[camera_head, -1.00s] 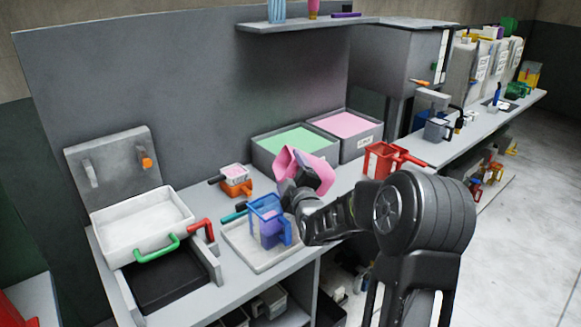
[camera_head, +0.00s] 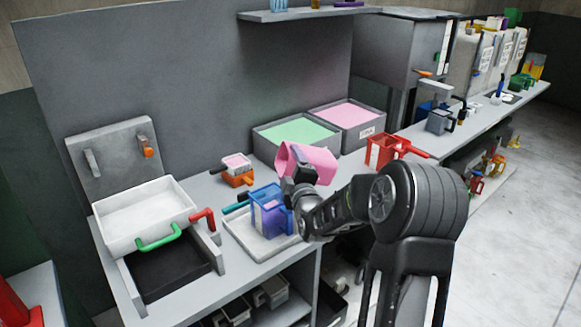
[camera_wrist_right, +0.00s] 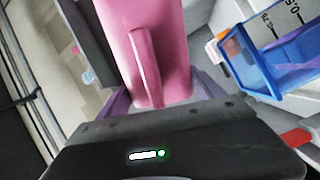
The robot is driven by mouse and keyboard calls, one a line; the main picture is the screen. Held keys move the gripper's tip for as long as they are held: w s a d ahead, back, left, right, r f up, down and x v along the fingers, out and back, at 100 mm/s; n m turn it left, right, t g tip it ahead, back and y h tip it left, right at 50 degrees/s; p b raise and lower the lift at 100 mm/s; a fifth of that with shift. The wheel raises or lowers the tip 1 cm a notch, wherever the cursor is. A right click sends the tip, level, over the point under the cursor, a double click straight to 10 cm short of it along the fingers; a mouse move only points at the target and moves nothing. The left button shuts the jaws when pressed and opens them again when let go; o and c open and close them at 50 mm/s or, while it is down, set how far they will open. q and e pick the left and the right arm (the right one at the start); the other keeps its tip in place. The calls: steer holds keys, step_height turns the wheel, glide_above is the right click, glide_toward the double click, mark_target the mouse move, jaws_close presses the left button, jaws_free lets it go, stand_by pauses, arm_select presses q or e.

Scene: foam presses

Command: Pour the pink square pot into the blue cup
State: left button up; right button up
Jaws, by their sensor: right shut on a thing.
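The pink square pot (camera_head: 313,163) is in my right gripper (camera_head: 301,176), above the worktop and up to the right of the blue cup (camera_head: 268,210). The pot lies tipped well over to the left; whether anything is flowing from it cannot be made out. The right gripper is shut on the pot's handle, and the wrist view shows the pink pot (camera_wrist_right: 165,45) rising from the jaws. The blue cup is see-through, with purple-pink content, and stands on a pale tray (camera_head: 250,242). The wrist view shows the cup (camera_wrist_right: 248,70) at right, with dark scale marks. My left gripper is out of view.
Bins of green (camera_head: 297,132) and pink (camera_head: 347,115) material stand behind the pot. A red pot (camera_head: 381,151) is to the right, an orange pot (camera_head: 239,177) behind the cup. A white basin (camera_head: 146,218) is at left.

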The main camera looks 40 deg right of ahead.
steer(key=shift+w+a+f+n+b, duration=0.1)
steer(key=shift+a+f+n+b, duration=0.1)
steer(key=shift+f+n+b, duration=0.75)
steer(key=shift+w+a+f+n+b, duration=0.1)
steer(key=shift+a+f+n+b, duration=0.1)
steer(key=shift+f+n+b, duration=0.65)
